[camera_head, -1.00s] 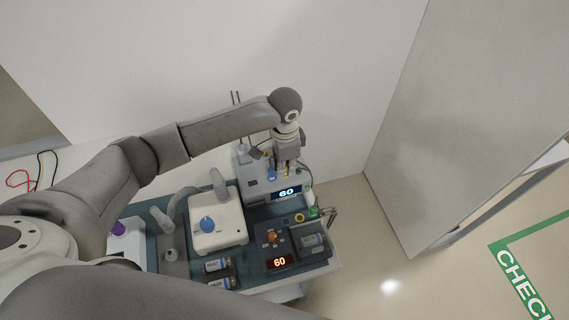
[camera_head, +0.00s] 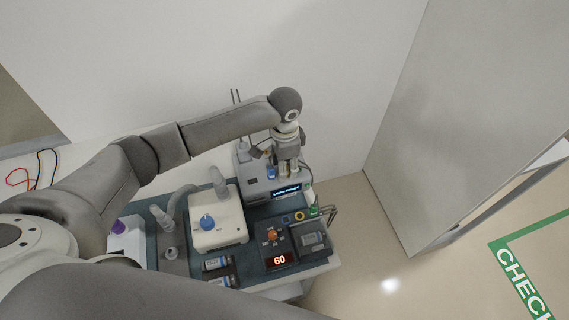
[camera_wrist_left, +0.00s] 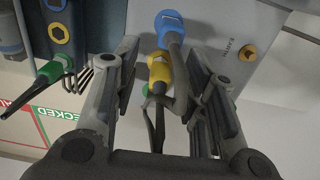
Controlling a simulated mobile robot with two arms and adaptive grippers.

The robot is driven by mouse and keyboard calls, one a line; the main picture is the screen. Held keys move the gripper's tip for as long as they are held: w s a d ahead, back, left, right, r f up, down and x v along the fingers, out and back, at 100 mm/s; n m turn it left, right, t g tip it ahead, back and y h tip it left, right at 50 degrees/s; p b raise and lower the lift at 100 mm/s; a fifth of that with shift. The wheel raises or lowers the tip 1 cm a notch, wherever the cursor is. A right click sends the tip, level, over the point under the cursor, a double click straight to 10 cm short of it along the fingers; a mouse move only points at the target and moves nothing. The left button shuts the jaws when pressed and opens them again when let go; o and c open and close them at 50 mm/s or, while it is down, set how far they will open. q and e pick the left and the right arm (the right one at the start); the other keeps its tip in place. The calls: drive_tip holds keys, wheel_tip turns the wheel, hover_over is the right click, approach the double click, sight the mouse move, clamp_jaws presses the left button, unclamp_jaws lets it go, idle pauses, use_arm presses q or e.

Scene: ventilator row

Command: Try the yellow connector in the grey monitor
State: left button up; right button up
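The grey monitor (camera_head: 258,187) stands at the back of the bench, its small display lit with blue text too small to read. My left gripper (camera_head: 288,172) is over the monitor's right part. In the left wrist view my left gripper (camera_wrist_left: 165,62) is open, with a finger on each side of the yellow connector (camera_wrist_left: 158,66) and gaps between. The yellow connector is at the monitor's panel with its cable hanging back; its seating is partly hidden. A blue connector (camera_wrist_left: 170,20) with a grey cable sits just beyond it. My right gripper is out of view.
A dark unit (camera_head: 278,248) reading 60 stands in front, with a green plug (camera_wrist_left: 50,70) and cables at its side. A white device with a blue knob (camera_head: 207,223) stands to the left. A wall is close behind; floor is free at right.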

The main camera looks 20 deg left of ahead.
use_arm(q)
wheel_tip(320, 180, up, 12)
idle(0.6)
